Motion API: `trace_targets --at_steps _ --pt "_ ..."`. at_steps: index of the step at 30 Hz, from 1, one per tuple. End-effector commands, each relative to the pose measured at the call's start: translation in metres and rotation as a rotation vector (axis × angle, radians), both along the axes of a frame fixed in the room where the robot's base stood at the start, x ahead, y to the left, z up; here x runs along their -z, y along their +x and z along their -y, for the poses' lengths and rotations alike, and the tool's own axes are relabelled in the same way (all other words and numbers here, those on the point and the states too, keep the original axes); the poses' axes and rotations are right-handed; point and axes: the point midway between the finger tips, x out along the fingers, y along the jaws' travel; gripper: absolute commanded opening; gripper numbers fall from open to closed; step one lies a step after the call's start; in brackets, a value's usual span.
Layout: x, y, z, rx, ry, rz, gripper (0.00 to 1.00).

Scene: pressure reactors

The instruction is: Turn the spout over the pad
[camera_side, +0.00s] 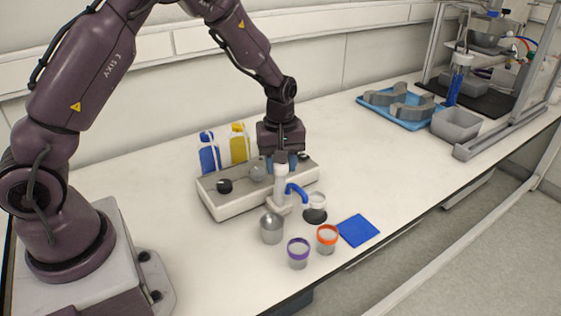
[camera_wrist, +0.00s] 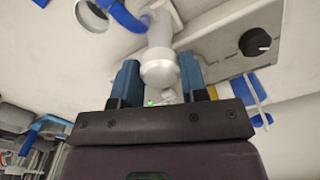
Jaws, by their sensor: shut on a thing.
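The blue spout (camera_side: 298,192) curves out to the right from a white upright post (camera_side: 281,185). Its tip is over or close to a white-rimmed cup (camera_side: 317,201) on a dark round spot. The blue pad (camera_side: 358,230) lies flat on the bench, apart from the spout, toward the front right. My gripper (camera_side: 281,163) points down over the post and is shut on its top. In the wrist view, the blue fingers of my gripper (camera_wrist: 159,76) stand on both sides of the post's pale rounded top (camera_wrist: 159,68). The spout (camera_wrist: 122,14) shows at the upper left there.
A metal cup (camera_side: 272,229), a purple-rimmed cup (camera_side: 298,254) and an orange-rimmed cup (camera_side: 327,240) stand in front. A blue tray (camera_side: 407,121) is farther right.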

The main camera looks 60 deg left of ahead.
Motion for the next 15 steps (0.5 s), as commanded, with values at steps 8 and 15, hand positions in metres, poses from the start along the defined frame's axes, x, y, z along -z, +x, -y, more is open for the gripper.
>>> trace_targets --at_steps 8,15 --pt "-0.0016 0.0006 -0.0001 -0.260 0.001 0.001 0.00" --pt "-0.0016 0.0004 -0.0002 -0.464 0.001 0.001 0.00"
